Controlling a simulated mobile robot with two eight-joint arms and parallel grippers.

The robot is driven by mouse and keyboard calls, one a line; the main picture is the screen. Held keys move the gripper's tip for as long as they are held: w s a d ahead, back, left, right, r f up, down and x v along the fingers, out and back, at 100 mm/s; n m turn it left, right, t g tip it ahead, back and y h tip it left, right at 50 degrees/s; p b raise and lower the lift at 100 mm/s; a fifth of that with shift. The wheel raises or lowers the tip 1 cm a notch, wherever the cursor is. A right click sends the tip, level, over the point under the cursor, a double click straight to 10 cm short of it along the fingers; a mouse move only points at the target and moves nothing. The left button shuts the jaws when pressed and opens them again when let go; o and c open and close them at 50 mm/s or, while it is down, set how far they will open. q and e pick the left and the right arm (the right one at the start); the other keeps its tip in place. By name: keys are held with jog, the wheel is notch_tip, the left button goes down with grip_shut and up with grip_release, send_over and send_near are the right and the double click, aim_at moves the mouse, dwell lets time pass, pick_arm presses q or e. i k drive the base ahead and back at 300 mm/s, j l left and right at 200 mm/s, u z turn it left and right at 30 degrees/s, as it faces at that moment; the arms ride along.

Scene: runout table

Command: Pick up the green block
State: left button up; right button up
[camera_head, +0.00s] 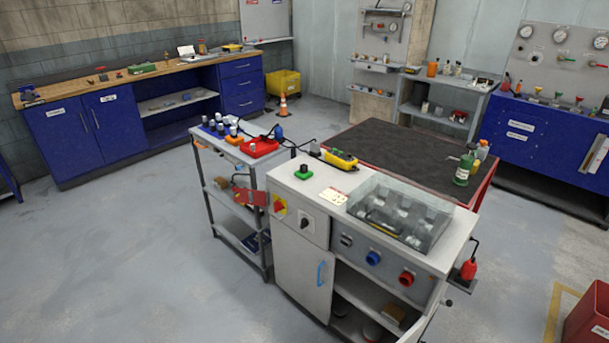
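Another green box-shaped thing (142,69) lies far off on the wooden workbench top at the left back. I cannot tell from this view which of them is the green block. Neither of my grippers shows.
On the cabinet stand a yellow control box (341,160) and a clear cover (400,212). A grey trolley (216,147) with a red tray (259,148) adjoins its left. A dark-topped table (400,150) stands behind. The floor at the left (110,250) is clear.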

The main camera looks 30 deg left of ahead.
aim_at(303, 174)
jog(key=i+j, duration=0.1)
jog(key=j, duration=0.3)
jog(key=i+j, duration=0.1)
jog(key=j, duration=0.3)
jog(key=i+j, duration=0.1)
jog(key=j, duration=0.3)
jog(key=i+j, duration=0.3)
jog(key=i, duration=0.2)
jog(key=i+j+u, duration=0.15)
jog(key=i+j, duration=0.15)
jog(key=i, duration=0.2)
jog(key=i+l, duration=0.15)
jog(key=i, duration=0.05)
